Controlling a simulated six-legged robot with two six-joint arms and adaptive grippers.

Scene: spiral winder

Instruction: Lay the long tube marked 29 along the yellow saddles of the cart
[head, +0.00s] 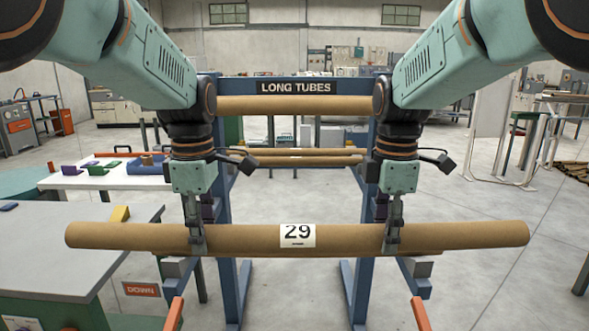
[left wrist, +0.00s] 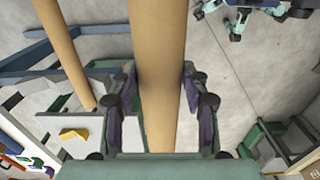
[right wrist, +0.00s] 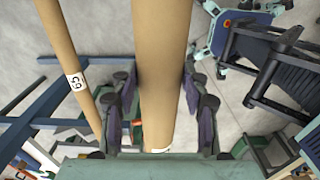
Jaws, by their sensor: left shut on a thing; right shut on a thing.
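The long brown tube marked 29 (head: 345,237) is level across the front of the head view, its white label facing me. My left gripper (head: 196,240) is shut on it left of the label, and my right gripper (head: 392,240) is shut on it right of the label. The tube runs between the fingers in the left wrist view (left wrist: 157,60) and the right wrist view (right wrist: 160,60).
A blue rack with a LONG TUBES sign (head: 296,87) stands behind the tube, holding other tubes (head: 290,104). Its orange-tipped arms reach toward me below. A grey-topped table (head: 60,245) with a yellow block (head: 120,214) is at left. Open floor lies at right.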

